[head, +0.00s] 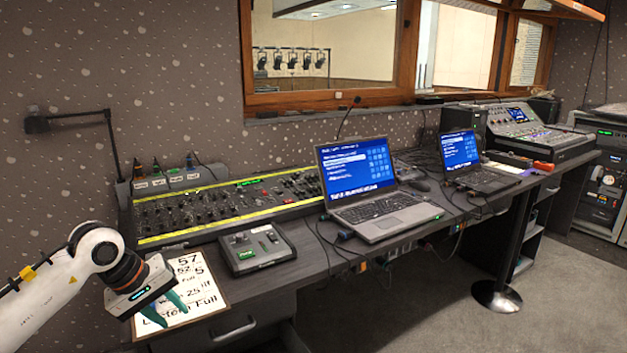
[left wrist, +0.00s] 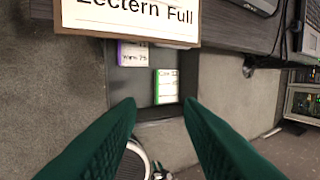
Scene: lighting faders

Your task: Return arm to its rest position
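My left gripper (head: 164,307) has green fingers and hangs over the lower left of the desk, in front of the handwritten cue card (head: 204,300). In the left wrist view its two fingers (left wrist: 160,110) are spread apart with nothing between them. The card's "Lectern Full" edge also shows in the left wrist view (left wrist: 135,27), ahead of the fingers. The long fader console (head: 240,203) with yellow edges lies behind the card, and a small control box (head: 257,247) sits in front of it. The gripper touches neither. My right gripper is not in view.
An open laptop (head: 388,215) stands right of the control box, with a second laptop (head: 480,180) beyond. Below the desk edge, a recess holds a purple-edged label (left wrist: 133,54) and a green-edged label (left wrist: 166,86). A desk lamp (head: 75,123) stands at the left wall.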

